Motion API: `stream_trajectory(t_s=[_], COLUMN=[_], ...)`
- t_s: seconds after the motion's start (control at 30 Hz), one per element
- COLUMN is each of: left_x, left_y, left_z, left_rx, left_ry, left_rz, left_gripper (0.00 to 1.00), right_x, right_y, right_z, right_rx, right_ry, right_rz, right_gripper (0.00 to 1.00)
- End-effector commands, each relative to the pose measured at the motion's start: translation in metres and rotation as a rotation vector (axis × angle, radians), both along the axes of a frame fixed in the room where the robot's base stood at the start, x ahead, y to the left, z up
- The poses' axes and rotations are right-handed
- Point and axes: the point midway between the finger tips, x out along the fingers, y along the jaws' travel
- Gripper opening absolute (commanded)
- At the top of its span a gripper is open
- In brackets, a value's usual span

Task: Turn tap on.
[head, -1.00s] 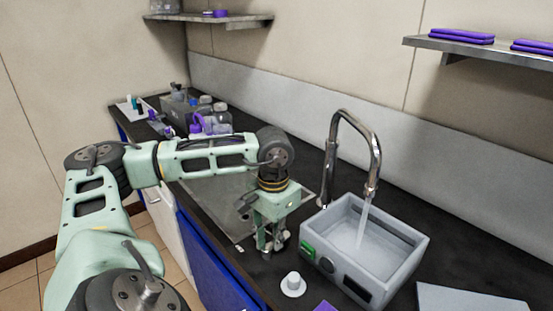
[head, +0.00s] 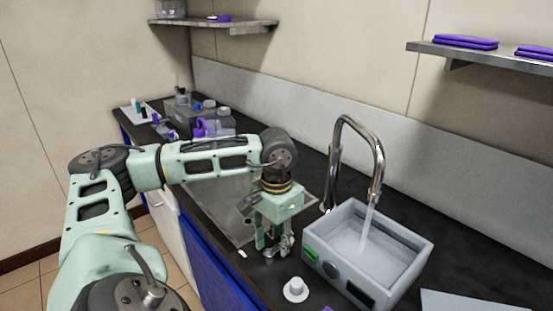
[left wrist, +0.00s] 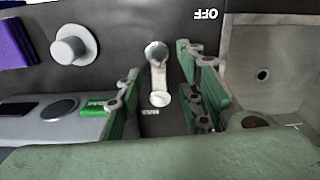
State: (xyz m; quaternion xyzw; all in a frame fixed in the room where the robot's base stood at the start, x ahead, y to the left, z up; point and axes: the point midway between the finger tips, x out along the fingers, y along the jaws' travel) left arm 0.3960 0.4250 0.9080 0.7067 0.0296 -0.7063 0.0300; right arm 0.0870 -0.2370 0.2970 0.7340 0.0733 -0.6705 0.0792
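The chrome tap (head: 378,165) arches over a grey water bath, and a stream of water (head: 366,230) falls from its spout into the bath. My left gripper (head: 273,246) points down at the counter between the steel sink and the bath. In the left wrist view a pale metal lever (left wrist: 158,80) lies between the fingers of my left gripper (left wrist: 160,84), which stand apart on either side of it with visible gaps. The word "OFF" (left wrist: 206,14) is on the counter near the lever's round end; another label by its other end is unreadable. My right gripper is not in view.
The grey bath (head: 335,250) stands close right of my left gripper. The steel sink (head: 222,207) lies to its left. A white knob-like piece (head: 295,290) sits on the counter in front. Bottles (head: 222,118) stand at the back left. Shelves (head: 490,55) hang on the wall.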

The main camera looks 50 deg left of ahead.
Motion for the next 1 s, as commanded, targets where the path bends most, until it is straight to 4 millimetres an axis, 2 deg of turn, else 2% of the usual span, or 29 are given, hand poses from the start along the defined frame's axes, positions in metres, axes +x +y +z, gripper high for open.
stream_trajectory(t_s=[0.3, 0.5, 0.7, 0.97, 1.0], left_x=[0.001, 0.001, 0.0, 0.0, 0.0], left_y=[-0.001, 0.0, 0.0, 0.0, 0.0], left_z=[0.064, 0.098, 0.112, 0.113, 0.113], left_rx=[-0.002, -0.002, 0.0, 0.001, 0.0], left_ry=[-0.006, -0.004, -0.001, 0.0, 0.0], left_rz=[-0.001, -0.001, 0.0, 0.0, 0.001], left_gripper=[0.34, 0.34, 0.34, 0.34, 0.31], right_x=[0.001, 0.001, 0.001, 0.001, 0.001], right_y=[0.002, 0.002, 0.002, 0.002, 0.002], right_z=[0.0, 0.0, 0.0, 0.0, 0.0], right_rx=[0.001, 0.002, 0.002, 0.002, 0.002], right_ry=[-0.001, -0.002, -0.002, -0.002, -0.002], right_rz=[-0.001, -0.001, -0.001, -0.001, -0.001], right_gripper=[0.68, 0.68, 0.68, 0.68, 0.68])
